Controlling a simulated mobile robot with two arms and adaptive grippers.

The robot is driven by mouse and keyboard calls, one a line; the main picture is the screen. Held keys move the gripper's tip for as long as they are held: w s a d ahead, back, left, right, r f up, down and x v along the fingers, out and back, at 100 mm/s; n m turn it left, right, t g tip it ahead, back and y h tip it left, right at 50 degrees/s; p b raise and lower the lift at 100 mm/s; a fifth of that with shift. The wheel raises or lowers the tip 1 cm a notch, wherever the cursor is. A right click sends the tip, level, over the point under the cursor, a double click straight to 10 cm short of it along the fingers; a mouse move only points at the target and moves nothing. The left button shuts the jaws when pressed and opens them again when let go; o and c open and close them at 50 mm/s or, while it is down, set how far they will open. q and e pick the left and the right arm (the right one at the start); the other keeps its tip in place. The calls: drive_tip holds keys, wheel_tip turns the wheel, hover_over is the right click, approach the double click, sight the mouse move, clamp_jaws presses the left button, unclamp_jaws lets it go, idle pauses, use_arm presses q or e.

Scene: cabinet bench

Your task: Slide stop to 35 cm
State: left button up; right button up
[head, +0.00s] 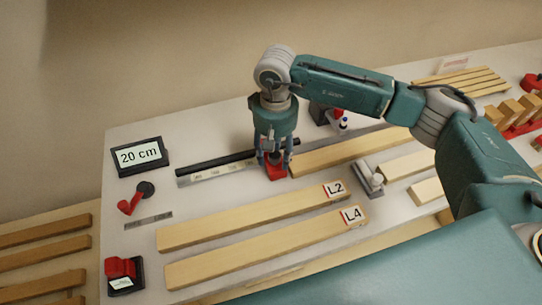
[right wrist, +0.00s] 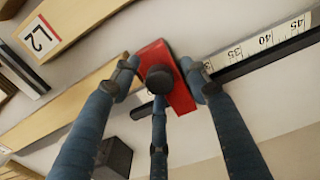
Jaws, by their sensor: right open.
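The red stop (head: 277,172) sits at the right part of a black rail (head: 212,163) with a pale printed scale (head: 205,174) along it. In the right wrist view the red stop (right wrist: 178,92) carries a round black knob (right wrist: 160,78). The scale (right wrist: 255,50) there shows 35, 40 and 45 to one side of the stop; its exact reading is hidden by a finger. My right gripper (head: 272,158) is over the stop, pointing down. Its fingers (right wrist: 160,85) are spread around the knob, open. A display (head: 140,155) reads "20 cm". My left gripper is not seen.
Boards labelled L2 (head: 250,215) and L4 (head: 265,248) lie in front of the rail. A long board (head: 345,153) lies right of the stop. A red lever (head: 130,202) and a red-and-black device (head: 124,274) stand at the left.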

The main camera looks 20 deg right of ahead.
drive_tip(key=shift+s, duration=0.1)
drive_tip(key=shift+c, duration=1.3)
drive_tip(key=c, duration=0.6)
drive_tip(key=shift+a+b, duration=0.3)
drive_tip(key=shift+a, duration=0.2)
drive_tip(key=shift+s+a+b, duration=0.1)
drive_tip(key=shift+a+b, duration=1.2)
drive_tip(key=shift+a, duration=1.75)
